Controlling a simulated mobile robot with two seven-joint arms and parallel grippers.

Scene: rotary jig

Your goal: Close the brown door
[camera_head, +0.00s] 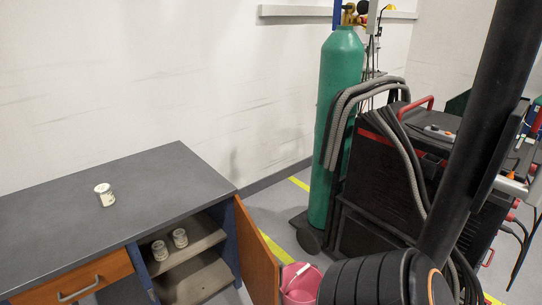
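The brown door (256,258) is on the right side of the grey-topped cabinet (130,185). It stands open, swung out toward me from its hinge edge at the cabinet's right wall. Its lower part runs out of the bottom of the view. The open compartment shows a shelf (190,243) with two small jars (180,238) on it. Neither of my grippers is in view.
A white jar (105,194) stands on the cabinet top. An orange drawer (75,280) with a metal handle is at lower left. A pink bucket (300,283) stands right beside the door. A green gas cylinder (337,110) and black welding machine (385,175) are further right.

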